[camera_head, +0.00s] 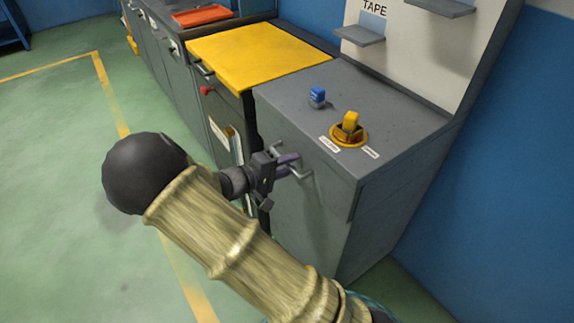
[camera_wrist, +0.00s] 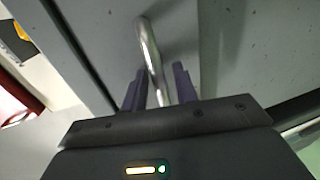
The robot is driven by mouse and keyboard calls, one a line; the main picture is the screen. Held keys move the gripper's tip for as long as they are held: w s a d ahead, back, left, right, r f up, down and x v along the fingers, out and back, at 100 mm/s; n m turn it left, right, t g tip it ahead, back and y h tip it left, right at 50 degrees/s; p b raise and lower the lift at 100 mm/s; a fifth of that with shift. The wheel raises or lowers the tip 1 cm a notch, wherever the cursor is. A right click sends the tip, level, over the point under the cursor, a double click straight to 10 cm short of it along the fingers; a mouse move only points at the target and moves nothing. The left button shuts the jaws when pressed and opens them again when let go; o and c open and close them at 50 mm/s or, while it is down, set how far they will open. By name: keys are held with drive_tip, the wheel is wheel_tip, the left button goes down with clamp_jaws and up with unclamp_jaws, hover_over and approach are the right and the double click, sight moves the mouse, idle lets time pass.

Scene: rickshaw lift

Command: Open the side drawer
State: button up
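The side drawer's grey front (camera_head: 315,215) is on the grey cabinet at the right in the head view. It looks flush with the cabinet, though my arm hides part of it. Its metal bar handle (camera_head: 304,172) sticks out from the front. My gripper (camera_head: 288,164) is at the handle, with its purple fingers pointing at the drawer front. In the wrist view the fingers (camera_wrist: 160,88) are apart. The handle (camera_wrist: 148,48) runs between them, with a small gap visible on each side.
A yellow-topped cabinet (camera_head: 258,55) stands to the left, with a red knob (camera_head: 206,90) on its front. The green floor (camera_head: 60,150) at left is clear.

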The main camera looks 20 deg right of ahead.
drive_tip(key=shift+c, duration=0.4)
clamp_jaws()
drive_tip(key=shift+a, duration=0.1)
drive_tip(key=f+p+v, duration=0.2)
drive_tip(key=v, duration=0.7)
drive_tip(key=a+f+p+v, duration=0.1)
drive_tip(key=f+p+v, duration=0.1)
drive_tip(key=v, duration=0.8)
drive_tip(key=shift+s+a+p, duration=0.2)
drive_tip(key=shift+s+p, duration=0.05)
drive_tip(key=shift+p, duration=0.15)
drive_tip(key=shift+o, duration=0.4)
unclamp_jaws()
